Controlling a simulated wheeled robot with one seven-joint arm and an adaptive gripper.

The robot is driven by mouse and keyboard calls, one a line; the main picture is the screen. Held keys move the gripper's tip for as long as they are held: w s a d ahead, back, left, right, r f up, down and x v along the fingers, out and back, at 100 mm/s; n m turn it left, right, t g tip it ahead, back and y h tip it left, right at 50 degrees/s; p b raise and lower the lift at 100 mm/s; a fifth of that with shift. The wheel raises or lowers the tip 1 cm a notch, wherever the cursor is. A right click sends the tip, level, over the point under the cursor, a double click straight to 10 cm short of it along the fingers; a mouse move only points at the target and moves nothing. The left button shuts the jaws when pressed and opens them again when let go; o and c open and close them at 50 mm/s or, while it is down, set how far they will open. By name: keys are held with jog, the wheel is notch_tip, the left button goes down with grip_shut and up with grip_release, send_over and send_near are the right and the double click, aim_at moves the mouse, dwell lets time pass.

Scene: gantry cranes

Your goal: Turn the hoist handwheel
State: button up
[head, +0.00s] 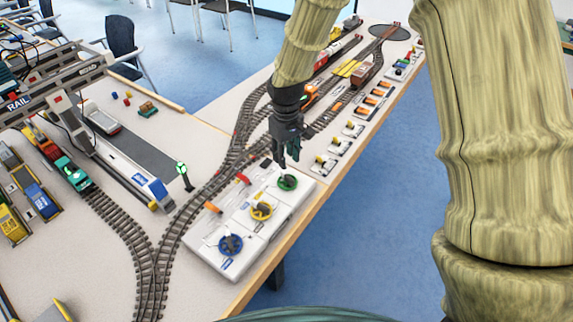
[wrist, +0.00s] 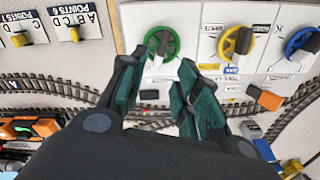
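Three handwheels sit in a row on a white control panel (head: 215,255): a green one (head: 287,182), a yellow one (head: 261,211) and a blue one (head: 230,244). The small labels are unreadable, so I cannot tell which is the hoist wheel. My gripper (head: 288,158) is just above and behind the green wheel. In the wrist view my gripper (wrist: 173,56) is open, its fingertips apart near the green wheel (wrist: 158,42), partly covering its rim. Nothing is between the fingers. The yellow wheel (wrist: 236,43) and blue wheel (wrist: 302,41) show to the right.
A signal post (head: 185,176) and model railway tracks (head: 150,270) lie left of the panel. Several point levers (head: 340,145) line the table edge beyond it. A model gantry crane (head: 50,85) stands at left.

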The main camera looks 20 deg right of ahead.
jog(key=shift+r, duration=2)
